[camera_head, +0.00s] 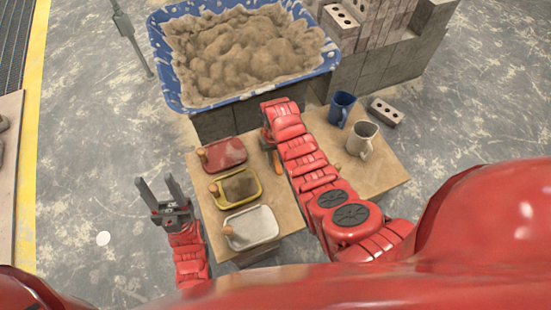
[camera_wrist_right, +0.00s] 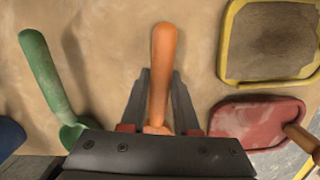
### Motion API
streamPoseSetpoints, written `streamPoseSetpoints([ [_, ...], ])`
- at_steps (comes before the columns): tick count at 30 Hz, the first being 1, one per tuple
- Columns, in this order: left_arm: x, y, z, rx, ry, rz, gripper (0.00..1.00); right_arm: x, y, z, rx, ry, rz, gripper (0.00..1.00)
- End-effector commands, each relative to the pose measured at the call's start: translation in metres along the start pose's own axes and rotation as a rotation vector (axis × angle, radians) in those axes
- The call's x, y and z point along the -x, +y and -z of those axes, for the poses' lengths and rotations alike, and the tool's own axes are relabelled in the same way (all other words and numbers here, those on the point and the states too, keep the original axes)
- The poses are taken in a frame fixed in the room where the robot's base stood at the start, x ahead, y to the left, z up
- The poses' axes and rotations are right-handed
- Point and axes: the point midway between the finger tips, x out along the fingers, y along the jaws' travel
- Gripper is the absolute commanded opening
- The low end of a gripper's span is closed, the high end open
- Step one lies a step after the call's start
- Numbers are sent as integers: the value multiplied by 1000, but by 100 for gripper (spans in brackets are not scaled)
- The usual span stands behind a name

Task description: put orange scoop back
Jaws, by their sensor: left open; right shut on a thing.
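The orange scoop (camera_wrist_right: 164,62) shows by its handle in the right wrist view, and a bit of the orange handle (camera_head: 277,160) shows beside my right arm in the head view. My right gripper (camera_wrist_right: 160,90) is shut on it, one finger on each side of the handle. The scoop's bowl is hidden by the gripper body. Whether the scoop touches the board I cannot tell. My left gripper (camera_head: 168,191) is open and empty, left of the board.
On the board (camera_head: 297,215) lie red (camera_head: 226,153), yellow (camera_head: 240,188) and white (camera_head: 252,227) trays. A green scoop (camera_wrist_right: 45,75) lies beside the orange one. Blue (camera_head: 342,108) and beige (camera_head: 361,139) mugs stand right of my arm. A blue tub (camera_head: 160,65) of mortar stands behind.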

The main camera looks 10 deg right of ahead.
Motion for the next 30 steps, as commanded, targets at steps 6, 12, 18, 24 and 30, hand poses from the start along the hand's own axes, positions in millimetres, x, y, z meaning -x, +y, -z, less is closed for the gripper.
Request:
streamPoseSetpoints([
  [6,3,0,0,0,0,0,50,-5,0,1,0,0,0,0],
  [12,4,0,-1,0,0,0,50,-6,0,1,0,1,0,46],
  [18,4,0,-1,0,0,0,50,-6,0,1,0,1,0,65],
  [24,4,0,-1,0,0,0,50,-5,0,1,0,1,0,65],
  [30,1,0,0,0,0,0,50,11,0,3,1,7,1,65],
])
